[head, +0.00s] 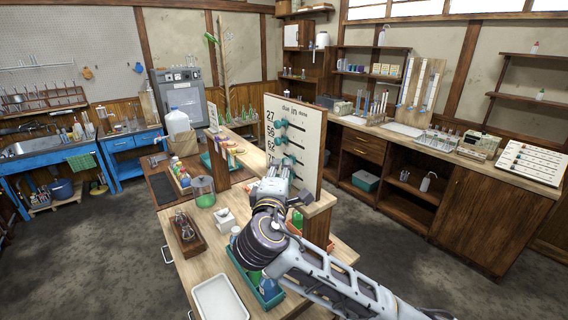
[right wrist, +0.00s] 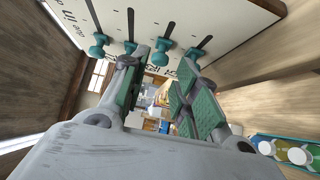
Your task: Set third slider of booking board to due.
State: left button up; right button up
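The booking board (head: 312,145) stands upright on the bench, with due, in and done columns and numbered rows. Teal slider knobs sit in dark slots on its face; the upper one (head: 283,123) and the second (head: 281,140) show clearly. The right wrist view shows a row of knobs side by side, among them the third slider (right wrist: 163,46), near the lower end of its slot. My right gripper (head: 280,168) is in front of the board's lower part. In the right wrist view its fingers (right wrist: 163,75) are apart and empty, with the third knob just beyond the gap. My left gripper is not in view.
A green-filled flask (head: 204,192), a wooden rack (head: 187,232) and a white tray (head: 219,300) stand on the bench left of my right arm. A teal bin (head: 238,272) is close beside the arm. Open floor lies to the right.

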jog(key=shift+w+d+p, duration=0.2)
jog(key=shift+w, duration=0.85)
jog(key=shift+w+d+p, duration=0.15)
jog(key=shift+w+p, duration=0.05)
jog(key=shift+w, duration=0.85)
grip_shut()
